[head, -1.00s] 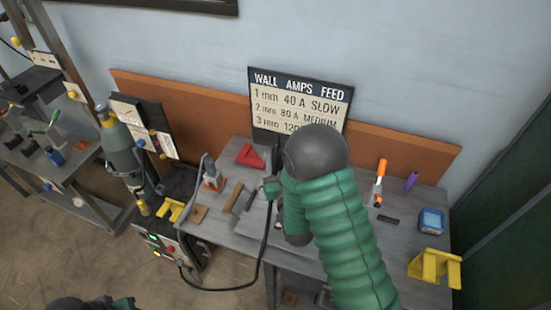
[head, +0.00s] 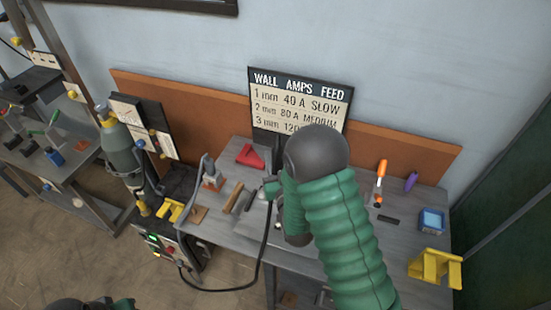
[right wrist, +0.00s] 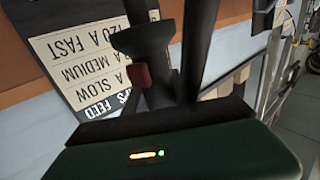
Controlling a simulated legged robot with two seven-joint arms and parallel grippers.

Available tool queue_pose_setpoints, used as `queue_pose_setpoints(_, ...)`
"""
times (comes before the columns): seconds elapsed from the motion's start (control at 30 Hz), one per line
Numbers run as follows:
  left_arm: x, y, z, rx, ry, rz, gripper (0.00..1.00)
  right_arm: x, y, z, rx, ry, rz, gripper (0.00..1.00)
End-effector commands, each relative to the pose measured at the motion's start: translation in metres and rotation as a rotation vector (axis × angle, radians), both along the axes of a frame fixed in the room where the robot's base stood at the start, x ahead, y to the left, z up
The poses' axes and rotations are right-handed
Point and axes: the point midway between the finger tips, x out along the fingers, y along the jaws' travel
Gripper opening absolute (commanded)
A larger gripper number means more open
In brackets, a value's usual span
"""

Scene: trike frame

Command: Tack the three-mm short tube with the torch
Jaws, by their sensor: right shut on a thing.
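My right arm comes in from the lower right in the head view, and its gripper (head: 273,188) is over the middle of the bench, largely hidden by the arm. It is shut on the torch, whose black cable (head: 266,240) hangs over the bench's front edge. In the right wrist view a dark body with a red button (right wrist: 139,76), apparently the torch, stands in front of the wrist. I cannot make out the short tube; the arm hides the work area. Part of my left arm shows at the bottom left edge, without its gripper.
A wall sign (head: 298,98) stands behind the bench (head: 225,232). A red triangular piece (head: 250,156) and a hammer (head: 233,197) lie left of the arm. An orange-handled tool (head: 380,182), a blue box (head: 431,220) and a yellow stand (head: 434,267) are at right. The welder (head: 168,250) stands left.

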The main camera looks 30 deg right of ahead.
Motion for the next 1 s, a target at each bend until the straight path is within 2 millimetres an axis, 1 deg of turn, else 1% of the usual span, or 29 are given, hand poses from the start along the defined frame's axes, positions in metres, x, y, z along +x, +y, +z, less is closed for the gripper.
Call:
queue_pose_setpoints(0.07, 0.000, 0.000, 0.000, 0.000, 0.000, 0.000, 0.36, 0.000, 0.000, -0.001, 0.000, 0.003, -0.001, 0.00)
queue_pose_setpoints(0.17, 0.000, 0.000, 0.003, 0.000, 0.000, 0.000, 0.36, 0.000, 0.000, 0.003, 0.000, 0.003, -0.001, 0.00)
queue_pose_setpoints(0.8, 0.000, 0.000, 0.046, 0.000, 0.000, 0.000, 0.36, 0.000, 0.000, 0.064, -0.001, -0.002, 0.000, 0.00)
queue_pose_setpoints(0.9, 0.000, 0.000, 0.051, 0.000, 0.000, 0.000, 0.36, 0.000, 0.000, 0.071, -0.001, -0.002, 0.000, 0.00)
queue_pose_setpoints(1.0, 0.000, 0.000, 0.051, 0.000, 0.000, 0.000, 0.36, 0.000, 0.000, 0.071, 0.000, -0.001, 0.000, 0.00)
